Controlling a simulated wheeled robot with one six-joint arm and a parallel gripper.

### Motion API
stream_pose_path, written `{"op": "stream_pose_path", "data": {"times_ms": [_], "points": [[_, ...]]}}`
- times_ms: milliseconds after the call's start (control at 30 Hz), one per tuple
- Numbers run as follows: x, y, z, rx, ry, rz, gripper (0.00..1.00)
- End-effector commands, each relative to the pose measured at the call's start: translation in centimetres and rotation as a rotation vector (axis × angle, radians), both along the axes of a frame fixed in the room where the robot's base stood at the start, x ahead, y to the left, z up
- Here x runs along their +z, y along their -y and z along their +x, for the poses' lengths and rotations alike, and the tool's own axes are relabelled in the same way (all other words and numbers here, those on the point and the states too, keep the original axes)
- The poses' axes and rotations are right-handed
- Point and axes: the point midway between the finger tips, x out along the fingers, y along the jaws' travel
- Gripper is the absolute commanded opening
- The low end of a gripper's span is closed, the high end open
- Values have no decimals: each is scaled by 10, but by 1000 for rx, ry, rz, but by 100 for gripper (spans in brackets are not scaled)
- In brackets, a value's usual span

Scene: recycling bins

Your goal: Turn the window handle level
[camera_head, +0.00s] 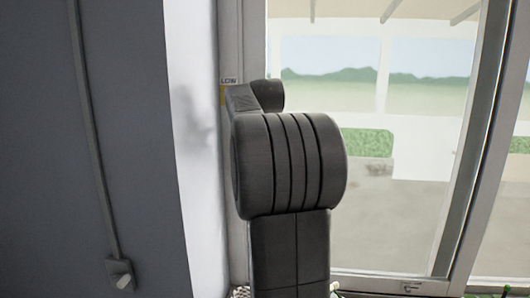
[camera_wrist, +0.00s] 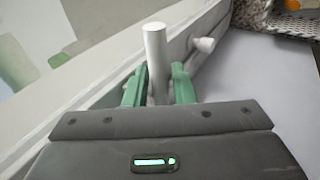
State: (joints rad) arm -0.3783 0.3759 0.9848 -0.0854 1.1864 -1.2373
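The window handle (camera_wrist: 156,55) is a plain grey rod with a round end in the wrist view. It stands upright in that picture, at an angle to the pale window frame (camera_wrist: 95,95) that runs diagonally behind it. The handle's pivot is hidden behind my gripper body. In the head view my dark arm covers the handle and gripper; the window (camera_head: 420,110) stands behind it.
A small pale knob (camera_wrist: 205,45) sticks out from the frame beside the handle. A woven grey item (camera_wrist: 285,18) is at the upper right.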

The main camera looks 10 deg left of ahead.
Motion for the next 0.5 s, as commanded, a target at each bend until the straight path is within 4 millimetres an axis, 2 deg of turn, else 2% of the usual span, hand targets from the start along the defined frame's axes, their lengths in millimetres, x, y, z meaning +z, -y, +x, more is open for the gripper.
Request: {"op": "stream_pose_path", "data": {"times_ms": [267, 367, 500], "points": [[3, 0, -1, 0, 1, 1, 23], [11, 1, -7, 0, 3, 2, 23], [33, 5, -22, 1, 5, 3, 23]]}}
